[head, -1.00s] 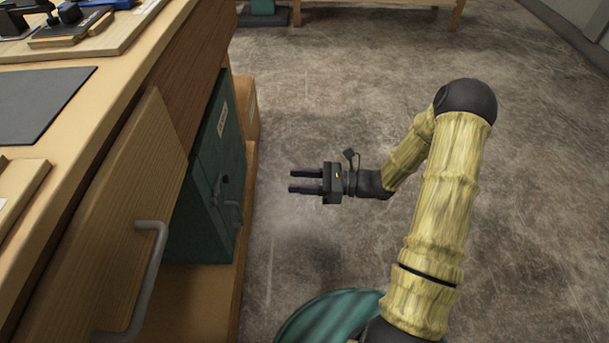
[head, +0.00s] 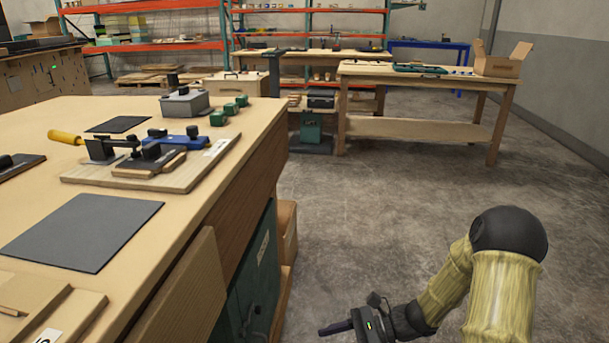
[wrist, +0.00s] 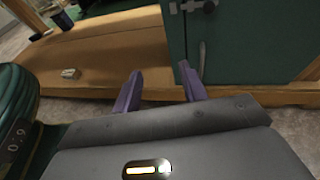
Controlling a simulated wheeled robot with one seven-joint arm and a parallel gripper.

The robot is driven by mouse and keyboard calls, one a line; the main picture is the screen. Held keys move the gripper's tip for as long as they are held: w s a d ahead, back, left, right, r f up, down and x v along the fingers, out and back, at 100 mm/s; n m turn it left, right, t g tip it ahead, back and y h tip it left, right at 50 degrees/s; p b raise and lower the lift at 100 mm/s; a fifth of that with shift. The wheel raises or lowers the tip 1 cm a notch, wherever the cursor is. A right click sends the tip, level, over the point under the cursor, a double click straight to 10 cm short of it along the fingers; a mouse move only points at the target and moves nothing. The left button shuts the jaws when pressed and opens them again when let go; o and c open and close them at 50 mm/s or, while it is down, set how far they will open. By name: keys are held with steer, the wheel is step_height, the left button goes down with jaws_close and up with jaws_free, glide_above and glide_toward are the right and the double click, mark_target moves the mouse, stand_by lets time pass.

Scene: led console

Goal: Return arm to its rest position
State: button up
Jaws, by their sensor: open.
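My gripper (head: 340,326) is at the bottom of the head view, to the right of the workbench and above the floor. Its lower part is cut off by the picture edge. In the wrist view its two dark purple fingers (wrist: 160,92) stand apart with nothing between them. They point toward the lower shelf under the bench and the green cabinet (wrist: 240,45). My gripper looks apart from both. My arm bends at a dark elbow at the lower right of the head view.
The workbench (head: 185,245) fills the left, with a clamp board (head: 150,175), a grey mat (head: 80,230) and a grey box (head: 184,103) on top. The green cabinet (head: 255,280) stands under it. The floor (head: 370,210) ahead is open. A second table (head: 425,128) stands farther back.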

steer(key=s+d+r+n+g+h+p, duration=0.2)
steer(key=s+d+r+n+h+p, duration=0.15)
steer(key=s+n+h, duration=0.5)
steer(key=d+r+n+t+h+p, duration=0.1)
steer(key=d+r+n+t+h, duration=0.45)
steer(key=r+n, duration=0.3)
steer(key=w+p+v, duration=0.3)
steer(key=p+v, duration=0.9)
steer(key=w+a+r+p+v, duration=0.1)
steer(key=w+p+v, duration=0.2)
steer(key=p+v, duration=1)
steer(key=w+a+r+p+v, duration=0.1)
steer(key=w+p+v, duration=0.1)
steer(key=p+v, duration=1.1)
steer(key=shift+w+h, duration=0.3)
steer(key=shift+w, duration=0.4)
steer(key=shift+a, duration=0.15)
